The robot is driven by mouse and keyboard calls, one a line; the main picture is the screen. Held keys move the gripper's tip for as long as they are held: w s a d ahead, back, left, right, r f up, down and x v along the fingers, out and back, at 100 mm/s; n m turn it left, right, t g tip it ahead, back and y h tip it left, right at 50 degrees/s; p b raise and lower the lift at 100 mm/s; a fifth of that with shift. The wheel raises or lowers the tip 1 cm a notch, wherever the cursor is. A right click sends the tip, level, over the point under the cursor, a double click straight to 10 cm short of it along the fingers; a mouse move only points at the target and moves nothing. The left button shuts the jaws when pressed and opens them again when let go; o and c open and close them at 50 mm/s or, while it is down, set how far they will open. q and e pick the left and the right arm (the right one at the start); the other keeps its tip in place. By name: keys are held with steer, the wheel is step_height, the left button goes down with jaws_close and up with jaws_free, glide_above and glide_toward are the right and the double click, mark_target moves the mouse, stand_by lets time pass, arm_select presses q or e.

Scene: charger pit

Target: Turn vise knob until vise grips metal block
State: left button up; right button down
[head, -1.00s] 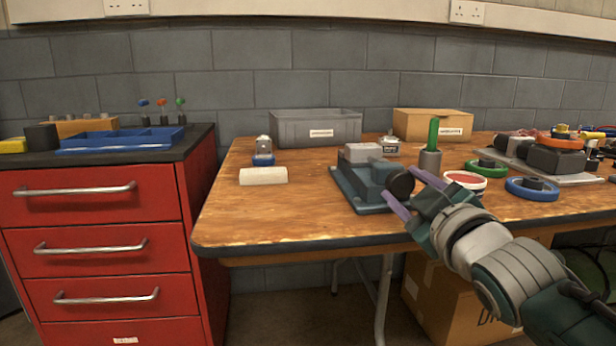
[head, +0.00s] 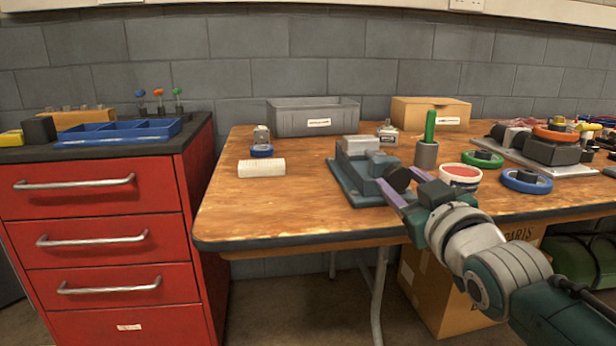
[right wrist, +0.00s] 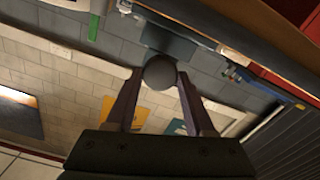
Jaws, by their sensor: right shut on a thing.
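The vise (head: 350,180) is teal and stands on the wooden workbench near the middle of the head view. A light grey metal block (head: 358,146) sits at its top; I cannot tell whether the jaws touch it. The dark round vise knob (head: 397,177) faces the front right. My right gripper (head: 395,186) is shut on the knob, with purple fingers on either side. In the right wrist view, the knob (right wrist: 159,72) sits between the fingertips of the gripper (right wrist: 157,78). My left gripper is not in view.
Close to the vise stand a grey holder with a green handle (head: 430,126) and a white-and-red tub (head: 460,177). A white ribbed cylinder (head: 261,168) lies to the left. Grey (head: 300,118) and tan (head: 408,115) bins stand behind. The bench's front left is clear.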

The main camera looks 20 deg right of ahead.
steer(key=shift+c, duration=1.3)
jaws_free()
steer(key=shift+s, duration=0.2)
steer(key=p+v, duration=0.3)
steer(key=v, duration=0.6)
steer(key=shift+s+a, duration=0.15)
steer(key=shift+s, duration=0.1)
